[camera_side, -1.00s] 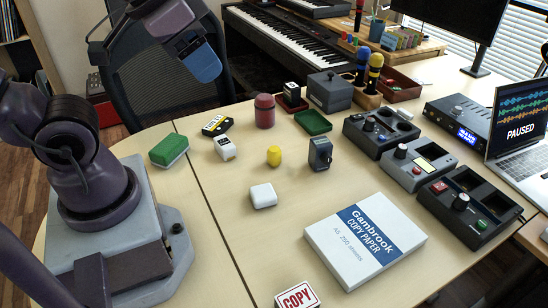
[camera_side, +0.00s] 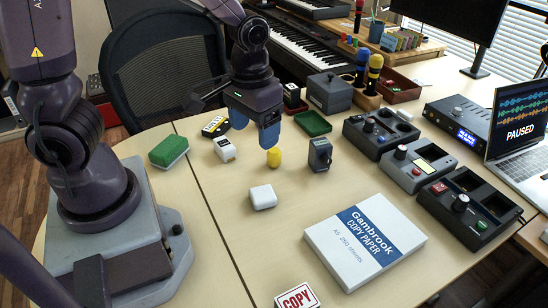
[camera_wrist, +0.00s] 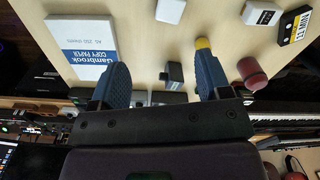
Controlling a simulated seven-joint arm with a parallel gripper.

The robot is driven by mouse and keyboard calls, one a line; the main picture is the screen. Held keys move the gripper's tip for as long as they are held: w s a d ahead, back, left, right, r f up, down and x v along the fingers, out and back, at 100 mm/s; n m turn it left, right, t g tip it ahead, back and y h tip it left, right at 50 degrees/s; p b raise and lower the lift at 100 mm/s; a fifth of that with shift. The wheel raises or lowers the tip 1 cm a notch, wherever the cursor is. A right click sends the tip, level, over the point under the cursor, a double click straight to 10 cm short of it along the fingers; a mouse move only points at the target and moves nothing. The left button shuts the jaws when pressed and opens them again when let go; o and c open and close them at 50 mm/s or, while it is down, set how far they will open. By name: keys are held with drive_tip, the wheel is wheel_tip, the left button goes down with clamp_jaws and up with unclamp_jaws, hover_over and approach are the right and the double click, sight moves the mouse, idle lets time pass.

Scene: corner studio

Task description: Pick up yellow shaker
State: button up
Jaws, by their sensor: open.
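The yellow shaker (camera_side: 273,157) is a small yellow cylinder standing on the table, just below the right fingertip of my gripper (camera_side: 254,132) in the side view. My gripper is open and empty, its blue fingers pointing down. In the wrist view, the yellow shaker (camera_wrist: 203,43) shows beyond the tip of the right blue finger of my gripper (camera_wrist: 158,68), not between the fingers. I cannot tell from these views how high the fingertips are above the table.
A copy paper pack (camera_side: 365,240) lies in front.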

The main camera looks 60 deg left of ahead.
drive_tip(key=w+a+f+n+y, duration=0.3)
drive_tip(key=w+a+f+n, duration=0.1)
drive_tip(key=f, duration=0.3)
drive_tip(key=n+t+y, duration=0.1)
drive_tip(key=n+t, duration=0.1)
drive_tip(key=n, duration=0.3)
approach(274, 152)
drive_tip(key=x, duration=0.6)
drive_tip(key=shift+w+f, duration=0.25)
drive_tip(key=shift+w, duration=0.2)
drive_tip(key=shift+s+x, duration=0.2)
drive_tip(key=shift+x, duration=1.15)
drive_tip(key=shift+s+x, duration=0.2)
drive_tip(key=shift+x, duration=1.1)
drive_tip(key=shift+a, duration=0.1)
drive_tip(key=c, duration=1)
